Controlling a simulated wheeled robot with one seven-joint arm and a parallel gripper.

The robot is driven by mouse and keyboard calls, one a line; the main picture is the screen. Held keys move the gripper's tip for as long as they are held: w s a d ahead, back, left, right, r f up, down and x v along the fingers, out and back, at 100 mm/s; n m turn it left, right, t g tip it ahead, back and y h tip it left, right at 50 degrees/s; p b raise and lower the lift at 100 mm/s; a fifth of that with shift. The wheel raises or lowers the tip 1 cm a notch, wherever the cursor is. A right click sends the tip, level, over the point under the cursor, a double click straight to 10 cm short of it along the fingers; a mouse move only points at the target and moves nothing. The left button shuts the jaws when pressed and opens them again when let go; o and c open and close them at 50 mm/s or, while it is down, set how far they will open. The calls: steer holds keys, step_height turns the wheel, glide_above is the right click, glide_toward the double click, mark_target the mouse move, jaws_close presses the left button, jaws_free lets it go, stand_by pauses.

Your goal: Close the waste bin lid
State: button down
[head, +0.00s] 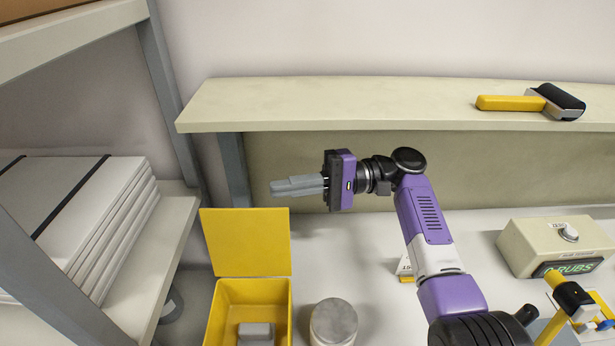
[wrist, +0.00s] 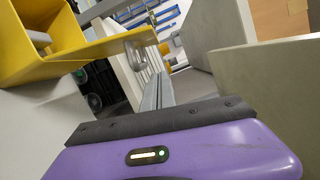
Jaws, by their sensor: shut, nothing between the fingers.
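The yellow waste bin (head: 222,306) stands at the lower left of the head view, with a grey block (head: 256,332) inside. Its yellow lid (head: 247,243) stands open, raised upright at the bin's back edge. In the wrist view the bin (wrist: 38,52) is at the upper left, and the lid (wrist: 100,48) juts out from it. My gripper (head: 273,187) is shut and empty. Its grey fingers point left, above the top edge of the lid in the head view, and seem apart from it. In the wrist view the fingers (wrist: 158,92) point away from the camera, right of the lid.
A grey cylinder (head: 334,322) stands right of the bin. A shelf rack with stacked white sheets (head: 85,215) is at the left. A raised shelf (head: 350,103) holds a yellow-handled roller (head: 530,102). A beige box (head: 556,247) stands at the right.

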mark_target(251, 236)
steer(key=s+a+p, duration=0.2)
steer(key=s+a, duration=0.1)
steer(key=shift+r, duration=0.4)
steer(key=shift+s+a+p, duration=0.1)
steer(key=shift+s+p, duration=0.3)
steer(key=shift+s, duration=0.4)
steer(key=shift+s+a, duration=0.1)
